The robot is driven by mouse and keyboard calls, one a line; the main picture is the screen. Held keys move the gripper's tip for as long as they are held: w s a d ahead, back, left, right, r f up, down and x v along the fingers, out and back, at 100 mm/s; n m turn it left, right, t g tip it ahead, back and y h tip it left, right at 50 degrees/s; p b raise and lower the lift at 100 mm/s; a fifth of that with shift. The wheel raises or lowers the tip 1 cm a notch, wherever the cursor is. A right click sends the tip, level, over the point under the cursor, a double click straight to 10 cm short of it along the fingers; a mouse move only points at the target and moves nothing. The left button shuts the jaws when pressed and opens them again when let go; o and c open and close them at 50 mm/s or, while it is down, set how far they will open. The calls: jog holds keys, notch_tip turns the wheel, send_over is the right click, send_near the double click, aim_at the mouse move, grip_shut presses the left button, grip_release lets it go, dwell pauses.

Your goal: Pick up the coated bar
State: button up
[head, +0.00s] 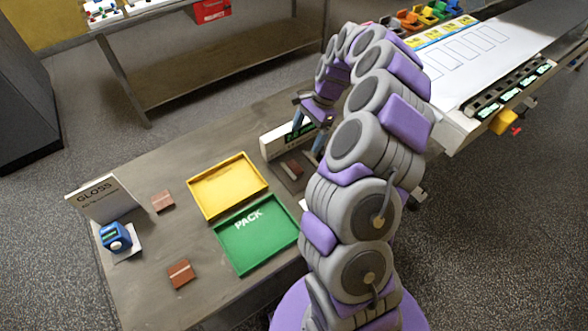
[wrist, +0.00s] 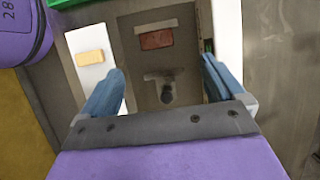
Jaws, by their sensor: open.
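A brown coated bar (head: 291,168) lies on a dark grey plate beside the trays, partly shaded by my arm. It seems to be the reddish-brown bar in the wrist view (wrist: 156,39), which lies in a recessed grey area beyond my fingertips. My gripper (head: 307,142) is over this spot in the head view. Two more brown bars, one upper (head: 163,201) and one lower (head: 180,273), each with a pale stripe, lie on the table at left.
A yellow tray (head: 192,190) and a green PACK tray (head: 222,246) lie side by side. A GLOSS sign (head: 104,198) and a blue device (head: 115,237) stand at far left. A white display box (head: 270,144) stands close to my gripper. A yellow-orange block (wrist: 90,58) lies on white.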

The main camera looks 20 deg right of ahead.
send_near(296, 166)
jog(key=shift+w+a+f+b, duration=0.1)
jog(key=shift+a+f+b, duration=0.2)
jog(key=shift+f, duration=0.3)
jog(key=shift+w+a+f+b, duration=0.15)
jog(key=shift+a+f, duration=0.2)
jog(key=shift+f, duration=0.25)
jog(key=shift+a+f, duration=0.3)
jog(key=shift+a, duration=0.2)
jog(key=shift+s+f, duration=0.15)
jog(key=shift+f, duration=0.1)
jog(key=f, duration=0.1)
jog(key=f+b, duration=0.1)
jog(key=f, duration=0.2)
jog(key=shift+s+a+f+b, duration=0.15)
jog(key=shift+s+f+b, duration=0.1)
jog(key=shift+s+b, duration=0.1)
jog(key=shift+a, duration=0.15)
jog(key=shift+c, duration=0.7)
jog(key=shift+a, duration=0.15)
jog(key=c, duration=0.8)
